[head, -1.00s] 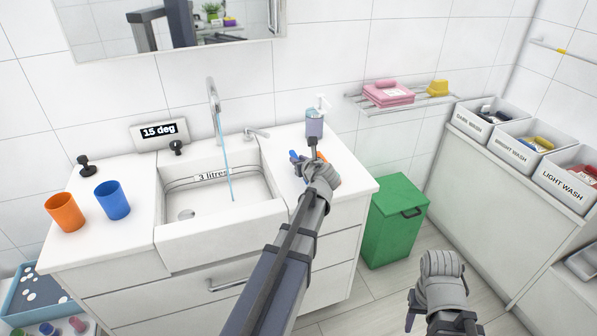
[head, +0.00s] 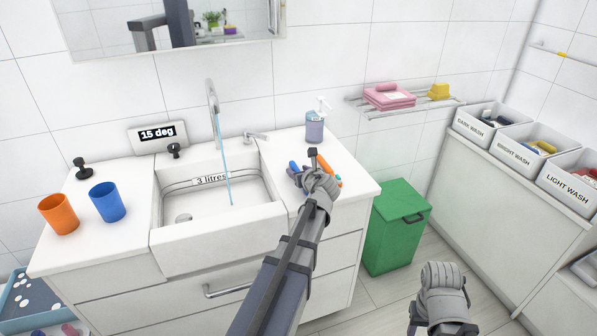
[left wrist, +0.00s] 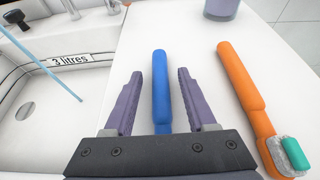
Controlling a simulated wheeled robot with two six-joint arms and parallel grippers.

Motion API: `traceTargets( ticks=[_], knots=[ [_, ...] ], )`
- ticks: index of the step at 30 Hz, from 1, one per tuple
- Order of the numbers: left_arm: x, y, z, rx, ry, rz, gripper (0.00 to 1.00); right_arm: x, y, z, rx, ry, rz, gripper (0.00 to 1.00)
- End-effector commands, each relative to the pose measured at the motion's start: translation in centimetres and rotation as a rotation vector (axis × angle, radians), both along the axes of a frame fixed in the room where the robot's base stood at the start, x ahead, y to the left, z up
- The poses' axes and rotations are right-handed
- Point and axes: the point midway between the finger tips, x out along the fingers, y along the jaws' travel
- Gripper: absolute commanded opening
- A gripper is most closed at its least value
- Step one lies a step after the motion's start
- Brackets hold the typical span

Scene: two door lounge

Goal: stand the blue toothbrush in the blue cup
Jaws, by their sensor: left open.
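The blue toothbrush (left wrist: 161,85) lies on the white counter right of the sink. In the left wrist view its handle runs between the two purple fingers of my left gripper (left wrist: 158,95), which are open and apart from it on both sides. Its lower end is hidden behind the gripper body. In the head view my left gripper (head: 304,164) is over the counter, with a bit of the blue toothbrush (head: 293,167) showing beside it. The blue cup (head: 107,202) stands upright and empty left of the sink. My right gripper (head: 443,290) is low at the right; its fingers are unclear.
An orange toothbrush (left wrist: 239,80) lies close to the right of the blue one. An orange cup (head: 59,214) stands beside the blue cup. A soap dispenser (head: 315,125) stands at the counter's back. Water runs into the sink (head: 215,237). A green bin (head: 397,228) stands right of the cabinet.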

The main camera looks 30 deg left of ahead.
Motion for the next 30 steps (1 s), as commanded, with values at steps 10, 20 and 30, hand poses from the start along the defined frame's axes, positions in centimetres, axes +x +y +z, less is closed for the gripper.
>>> traceTargets(
  ticks=[10, 20, 30],
  knots=[
    [-0.8, -0.9, 1.0, 0.0, 0.0, -0.002, 0.56, 0.0, 0.0, 1.0, 0.0, 0.0, 0.0, 0.5],
    [-5.0, -5.6, 3.7, 0.001, 0.0, -0.004, 0.56, 0.0, 0.0, 3.7, 0.0, 0.0, 0.0, 0.5],
    [-7.1, -8.2, 4.9, 0.0, 0.0, -0.001, 0.56, 0.0, 0.0, 4.9, 0.0, 0.0, 0.0, 0.5]
  ],
)
